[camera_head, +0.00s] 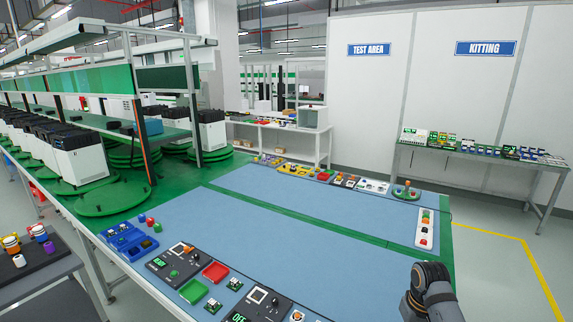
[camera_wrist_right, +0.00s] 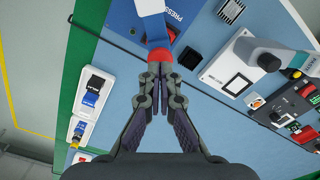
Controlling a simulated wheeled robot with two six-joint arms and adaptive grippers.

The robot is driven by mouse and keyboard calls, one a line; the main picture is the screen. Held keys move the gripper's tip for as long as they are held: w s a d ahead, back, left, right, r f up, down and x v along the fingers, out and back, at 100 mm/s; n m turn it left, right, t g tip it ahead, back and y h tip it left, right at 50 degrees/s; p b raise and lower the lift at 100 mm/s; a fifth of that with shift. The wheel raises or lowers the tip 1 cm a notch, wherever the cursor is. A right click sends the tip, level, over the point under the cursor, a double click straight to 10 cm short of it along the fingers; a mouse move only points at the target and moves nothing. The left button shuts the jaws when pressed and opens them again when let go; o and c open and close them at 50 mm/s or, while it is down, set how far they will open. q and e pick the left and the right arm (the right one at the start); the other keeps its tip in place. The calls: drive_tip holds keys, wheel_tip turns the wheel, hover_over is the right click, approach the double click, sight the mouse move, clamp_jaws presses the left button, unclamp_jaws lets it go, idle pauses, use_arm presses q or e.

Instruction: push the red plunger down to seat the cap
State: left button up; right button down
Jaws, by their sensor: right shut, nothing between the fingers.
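In the right wrist view, a blue fixture (camera_wrist_right: 186,16) with the white letters PRESS lies at the top. No cap can be made out. The head view shows only my right arm at the lower right, not its gripper. My left gripper is in neither view.

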drive_tip(key=shift+f, duration=0.25)
drive_tip(key=shift+f, duration=1.1)
idle(0.3)
wheel_tip(320, 180, up, 5)
drive_tip(key=p, duration=0.6)
drive_tip(key=shift+p, duration=0.4)
